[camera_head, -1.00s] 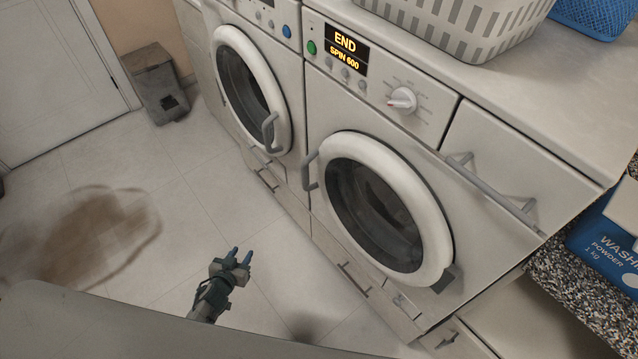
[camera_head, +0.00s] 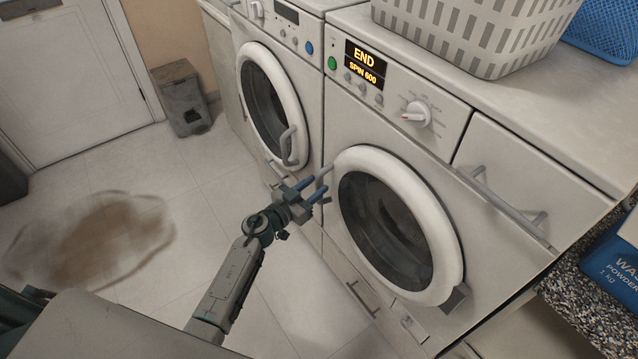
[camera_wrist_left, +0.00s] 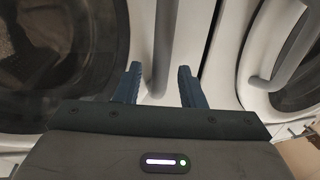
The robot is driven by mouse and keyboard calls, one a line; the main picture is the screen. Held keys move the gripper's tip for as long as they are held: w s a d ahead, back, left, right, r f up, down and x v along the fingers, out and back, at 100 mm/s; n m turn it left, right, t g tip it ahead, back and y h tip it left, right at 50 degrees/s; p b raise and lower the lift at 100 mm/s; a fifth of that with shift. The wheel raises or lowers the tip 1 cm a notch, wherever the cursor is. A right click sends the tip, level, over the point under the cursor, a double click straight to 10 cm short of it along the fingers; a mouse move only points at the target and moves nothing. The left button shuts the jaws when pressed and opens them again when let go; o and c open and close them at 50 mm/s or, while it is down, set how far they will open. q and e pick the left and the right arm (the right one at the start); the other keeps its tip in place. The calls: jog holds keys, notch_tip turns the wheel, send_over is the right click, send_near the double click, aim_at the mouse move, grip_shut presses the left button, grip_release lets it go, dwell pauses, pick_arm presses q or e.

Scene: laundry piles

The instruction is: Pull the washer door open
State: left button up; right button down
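The near washer (camera_head: 460,225) shows END on its display, and its round white-rimmed door (camera_head: 450,240) looks shut. The grey bar handle (camera_head: 323,176) of this door is at the rim's left side. My left gripper (camera_head: 317,190) is at this handle, fingers pointing to the washer. In the left wrist view, the two blue fingertips (camera_wrist_left: 159,82) are open, with the grey handle (camera_wrist_left: 163,45) between them. A gap shows on each side of the bar, wider on the left. My right gripper is not in view.
A second front loader (camera_head: 285,60) with its own handle (camera_head: 288,147) stands close on the left. A grey laundry basket (camera_head: 475,40) is on top of the near washer. A bin (camera_head: 182,100) stands by the wall. The tiled floor in front is free apart from a brown stain (camera_head: 95,240).

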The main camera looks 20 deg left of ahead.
pick_arm(q)
jog(key=shift+x, duration=1.1)
grip_shut()
